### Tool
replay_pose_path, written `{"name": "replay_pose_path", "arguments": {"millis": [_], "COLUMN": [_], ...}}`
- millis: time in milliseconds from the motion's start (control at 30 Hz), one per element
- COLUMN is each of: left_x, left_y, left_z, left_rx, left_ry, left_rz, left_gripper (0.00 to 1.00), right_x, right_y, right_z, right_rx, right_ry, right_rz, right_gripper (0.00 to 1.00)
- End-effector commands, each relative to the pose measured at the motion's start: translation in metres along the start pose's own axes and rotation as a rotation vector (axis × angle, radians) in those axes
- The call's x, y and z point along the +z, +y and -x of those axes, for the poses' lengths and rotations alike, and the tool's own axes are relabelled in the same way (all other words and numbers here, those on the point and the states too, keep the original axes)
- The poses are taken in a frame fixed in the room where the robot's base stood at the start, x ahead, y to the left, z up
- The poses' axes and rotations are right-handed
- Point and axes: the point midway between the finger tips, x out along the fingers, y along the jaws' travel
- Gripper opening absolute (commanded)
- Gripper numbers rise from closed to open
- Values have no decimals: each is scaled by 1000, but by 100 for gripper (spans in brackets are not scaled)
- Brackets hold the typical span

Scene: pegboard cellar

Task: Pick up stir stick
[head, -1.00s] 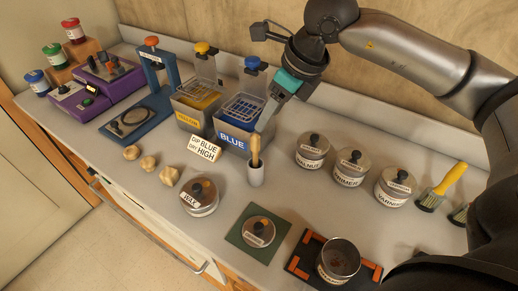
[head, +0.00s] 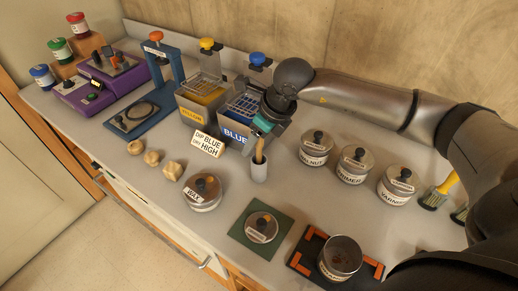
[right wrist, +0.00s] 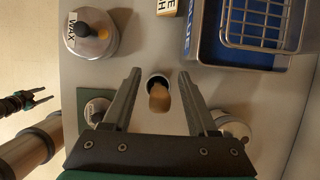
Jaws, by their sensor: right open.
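The stir stick (head: 260,149) is a light wooden stick standing in a small pale cup (head: 259,171) on the bench, its upper end above the rim. In the right wrist view the stick (right wrist: 159,101) shows between my two fingers, with the dark mouth of the cup (right wrist: 157,77) around it. My right gripper (right wrist: 159,77) is open, one finger on each side of the stick, with visible gaps. In the head view my right wrist hides part of the gripper. A small dark pronged shape at the left of the wrist view may be my left gripper; its state is unclear.
The blue bin (head: 235,131) stands close behind the cup, with a sign (head: 208,143) to its left. The wax tin (head: 202,193) and a tin on a green mat (head: 243,236) are in front. The walnut tin (head: 316,149) is to the right.

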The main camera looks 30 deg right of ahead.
Motion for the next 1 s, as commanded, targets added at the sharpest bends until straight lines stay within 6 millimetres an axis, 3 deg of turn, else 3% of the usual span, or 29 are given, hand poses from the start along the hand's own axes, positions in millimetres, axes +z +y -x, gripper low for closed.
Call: {"name": "replay_pose_path", "arguments": {"millis": [167, 667, 1000], "left_x": [0, 0, 0], "left_y": [0, 0, 0], "left_z": [0, 0, 0], "left_rx": [0, 0, 0], "left_ry": [1, 1, 1], "left_rz": [0, 1, 1], "left_gripper": [59, 59, 59], "right_x": [0, 0, 0], "right_y": [0, 0, 0], "right_z": [0, 1, 1], "right_rx": [0, 0, 0], "right_ry": [0, 0, 0], "right_rz": [0, 0, 0], "right_gripper": [56, 0, 0]}}
